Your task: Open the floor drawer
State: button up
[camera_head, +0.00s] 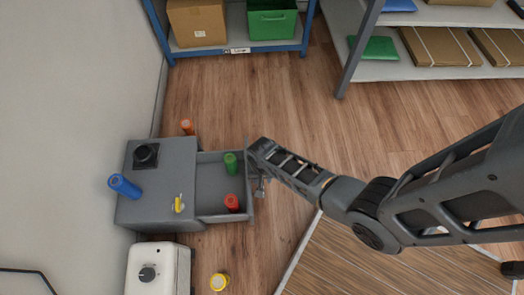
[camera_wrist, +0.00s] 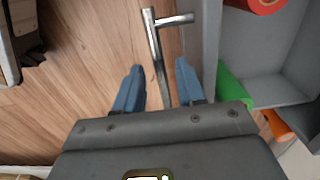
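The floor drawer (camera_head: 211,184) is a grey box pulled well out of the right side of a low grey cabinet (camera_head: 150,209). A green cylinder (camera_head: 230,163) and a red cylinder (camera_head: 232,203) stand inside it. The metal bar handle (camera_wrist: 158,62) sits on the outside of the drawer front (camera_wrist: 211,45). My gripper (camera_wrist: 160,83) is open, with its two blue fingers on either side of the handle bar and a gap showing at each side. In the head view my gripper (camera_head: 261,186) is small and partly hidden by my arm, beside the drawer front.
An orange cylinder (camera_head: 187,127) and a yellow one (camera_head: 219,282) are on the floor. A white appliance (camera_head: 152,268) stands near. Floor (camera_head: 290,110) behind is clear.

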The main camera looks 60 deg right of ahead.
jog(key=shift+r+p, duration=1.9)
jog(key=shift+r, duration=2)
jog(key=shift+s+a, duration=0.1)
jog(key=shift+s, duration=0.15)
jog(key=s+a+r+n+t+h, duration=0.1)
jog(key=s+a+r+n+t, duration=0.2)
jog(key=s+r+t, duration=0.35)
jog(key=s+a+r+n+t, duration=0.35)
jog(key=s+r, duration=0.35)
jog(key=r, duration=0.5)
jog(key=s+a+r+n+t+p, duration=0.1)
jog(key=r+p, duration=0.7)
jog(key=r, duration=1.3)
jog(key=s+r+n+t+y+p, duration=0.1)
jog(key=s+r+n+t+p, duration=0.2)
jog(key=r+p, duration=0.6)
notch_tip(320, 180, up, 12)
jog(key=shift+a+f+t, duration=0.1)
jog(key=shift+a+t, duration=0.25)
jog(key=shift+t, duration=0.05)
